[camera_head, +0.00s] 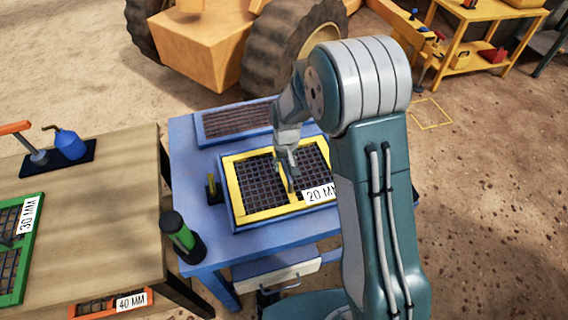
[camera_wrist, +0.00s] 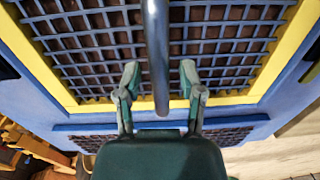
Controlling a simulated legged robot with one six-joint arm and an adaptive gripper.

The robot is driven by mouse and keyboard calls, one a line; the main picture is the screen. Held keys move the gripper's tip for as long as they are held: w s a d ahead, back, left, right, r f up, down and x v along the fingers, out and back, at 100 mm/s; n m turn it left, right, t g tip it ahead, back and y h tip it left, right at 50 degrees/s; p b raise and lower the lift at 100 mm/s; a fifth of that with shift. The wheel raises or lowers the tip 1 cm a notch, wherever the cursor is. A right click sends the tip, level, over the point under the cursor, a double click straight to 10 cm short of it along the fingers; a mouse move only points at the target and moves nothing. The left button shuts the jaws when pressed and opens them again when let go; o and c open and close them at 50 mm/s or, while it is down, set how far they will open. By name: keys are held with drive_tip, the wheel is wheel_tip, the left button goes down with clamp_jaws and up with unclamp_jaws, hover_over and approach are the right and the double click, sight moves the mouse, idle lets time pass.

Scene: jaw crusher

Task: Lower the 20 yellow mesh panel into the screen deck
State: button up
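The yellow mesh panel (camera_head: 238,189), labelled 20 MM, lies roughly flat at the blue screen deck (camera_head: 237,222) on the blue table. The blue border shows around its yellow edge in the wrist view (camera_wrist: 60,92). I cannot tell whether it is fully seated. My gripper (camera_head: 288,165) is low over the middle of the panel. In the wrist view its two fingers (camera_wrist: 159,75) stand apart, one on each side of a grey bar (camera_wrist: 156,40), with gaps visible on both sides. My arm hides the panel's right end in the head view.
A second mesh in a blue frame (camera_head: 236,121) lies behind the panel. A green cylinder (camera_head: 179,232) stands at the table's front left. The wooden table (camera_head: 95,225) at left holds a green 30 MM panel (camera_head: 30,240) and a blue can (camera_head: 70,143). A large wheel (camera_head: 285,50) stands behind.

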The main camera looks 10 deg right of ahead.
idle(0.3)
wheel_tip(320, 180, up, 12)
drive_tip(key=f, duration=0.1)
drive_tip(key=s+d+r+t, duration=0.1)
drive_tip(key=s+d+r, duration=0.2)
drive_tip(key=s+r, duration=0.25)
drive_tip(key=s+d+r+t, duration=0.1)
drive_tip(key=s+d+r, duration=0.25)
drive_tip(key=r, duration=0.35)
drive_tip(key=s+d+r+m+t, duration=0.1)
drive_tip(key=s+r, duration=0.1)
drive_tip(key=s, duration=0.5)
drive_tip(key=s+d+r+m+t, duration=0.1)
drive_tip(key=s+d+r+t, duration=0.1)
drive_tip(key=s, duration=0.6)
drive_tip(key=shift+s+d+t, duration=0.15)
drive_tip(key=shift+d+t, duration=0.1)
drive_tip(key=shift+t, duration=0.05)
